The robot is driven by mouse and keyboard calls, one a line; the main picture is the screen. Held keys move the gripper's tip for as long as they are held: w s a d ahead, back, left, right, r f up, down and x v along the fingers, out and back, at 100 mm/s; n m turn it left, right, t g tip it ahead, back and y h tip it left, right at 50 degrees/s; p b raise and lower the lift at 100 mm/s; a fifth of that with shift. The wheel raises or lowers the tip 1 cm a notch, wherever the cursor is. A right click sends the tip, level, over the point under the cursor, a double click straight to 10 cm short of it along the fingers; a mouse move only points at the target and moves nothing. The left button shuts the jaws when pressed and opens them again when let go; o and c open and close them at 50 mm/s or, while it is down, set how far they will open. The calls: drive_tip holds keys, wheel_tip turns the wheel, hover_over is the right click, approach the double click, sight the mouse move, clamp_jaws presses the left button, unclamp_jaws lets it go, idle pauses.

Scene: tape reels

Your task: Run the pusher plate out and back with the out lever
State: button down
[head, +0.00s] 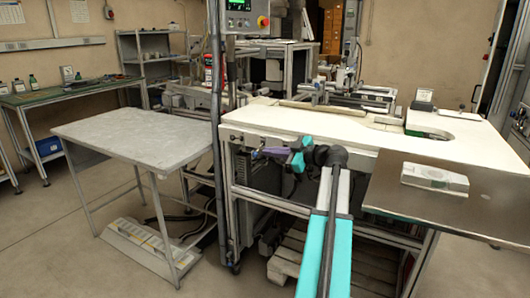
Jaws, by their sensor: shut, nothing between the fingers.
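My gripper (258,153) is at the left end of my teal and black arm, in front of the front edge of the cream machine table (290,122). It is small and purplish here, and its fingers are shut with nothing seen between them. A small dark fitting (236,139) sits on the table's front edge just left of the gripper; I cannot tell if it is the out lever or if the gripper touches it. A long narrow bar (318,107) lies across the table top. I cannot make out for certain which part is the pusher plate.
A dark post (217,110) with a control panel (247,18) stands left of the gripper. A grey side table (135,133) is farther left. At right, a brown board (425,193) bears a pale block (434,177). A wooden pallet (286,262) lies under the machine.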

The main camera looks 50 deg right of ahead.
drive_tip(key=shift+v, duration=1.9)
